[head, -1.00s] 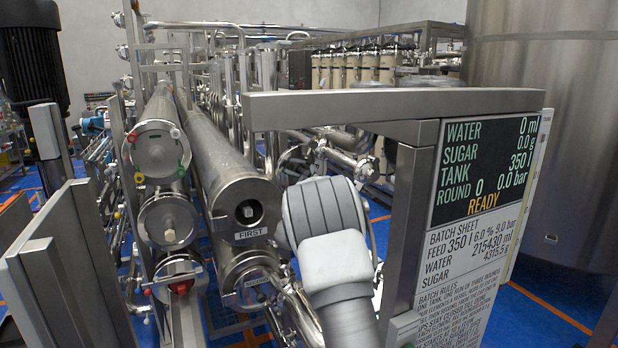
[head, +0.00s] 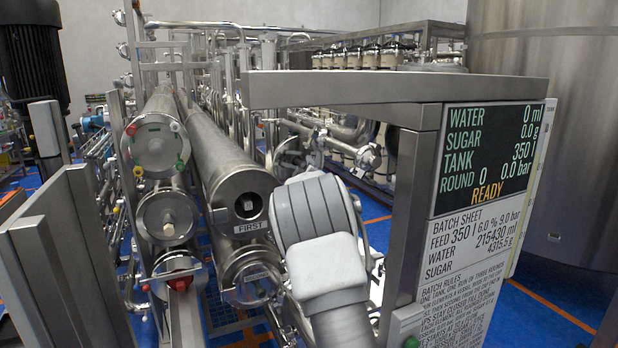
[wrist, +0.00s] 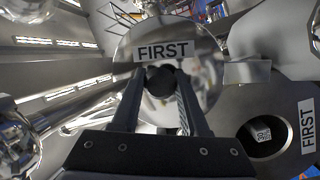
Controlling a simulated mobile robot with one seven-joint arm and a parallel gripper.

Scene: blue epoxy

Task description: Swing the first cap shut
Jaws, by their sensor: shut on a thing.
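The first cap (wrist: 205,88) is a round, mirror-bright disc with a FIRST label, in the middle of the wrist view. My gripper (wrist: 160,80) is shut on a dark knob at the middle of this cap. The mouth of the first housing (head: 243,203) is open in the head view, with a pale square-ended part inside and a FIRST plate below it. The same mouth (wrist: 262,135) is at the lower right in the wrist view, beside the cap and apart from it. In the head view my arm hides the gripper and cap.
Other steel tube ends (head: 157,150) stand left of and below the first housing. A metal frame with a display panel (head: 487,160) reading READY stands close on the right. A steel post (head: 70,260) is at the lower left. A large tank (head: 560,130) is behind right.

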